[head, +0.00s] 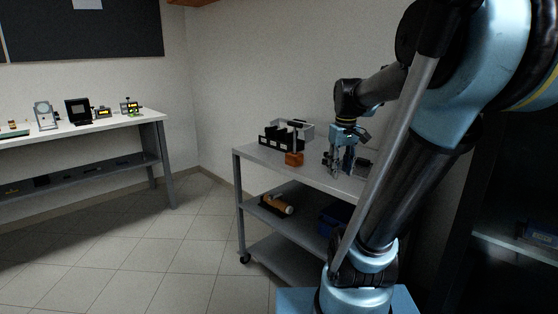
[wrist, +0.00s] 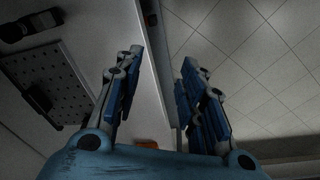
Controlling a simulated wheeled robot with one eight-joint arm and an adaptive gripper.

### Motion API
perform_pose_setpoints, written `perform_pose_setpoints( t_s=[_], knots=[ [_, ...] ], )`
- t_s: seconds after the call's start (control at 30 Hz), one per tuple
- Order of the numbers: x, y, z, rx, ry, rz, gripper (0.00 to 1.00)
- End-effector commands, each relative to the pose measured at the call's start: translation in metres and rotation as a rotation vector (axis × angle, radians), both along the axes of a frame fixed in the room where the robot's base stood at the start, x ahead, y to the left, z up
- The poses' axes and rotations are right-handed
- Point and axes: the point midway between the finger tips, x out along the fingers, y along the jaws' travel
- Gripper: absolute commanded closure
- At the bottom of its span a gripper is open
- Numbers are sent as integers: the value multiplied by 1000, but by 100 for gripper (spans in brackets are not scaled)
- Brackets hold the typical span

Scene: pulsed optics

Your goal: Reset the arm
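My arm rises at the right of the head view and bends over to the grey cart. My gripper (head: 343,165) points down over the right part of the cart's top shelf. In the wrist view my gripper (wrist: 157,80) has its two fingers well apart, with nothing between them except the cart edge and floor below. It is open and empty.
The cart (head: 252,152) carries a black bin (head: 277,139), an orange-brown block (head: 294,159) and dark items near my gripper. Its middle shelf holds an orange cylinder (head: 279,204). A workbench (head: 150,115) with instruments stands left. The tiled floor (head: 150,250) between is clear.

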Motion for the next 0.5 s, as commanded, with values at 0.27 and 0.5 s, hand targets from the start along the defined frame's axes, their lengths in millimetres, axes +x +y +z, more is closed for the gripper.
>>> perform_pose_setpoints(
  t_s=[0.27,0.5],
  knots=[
    [-71,7,-56,19,-37,-137,63],
    [-119,11,-108,39,-67,-250,63]
  ],
)
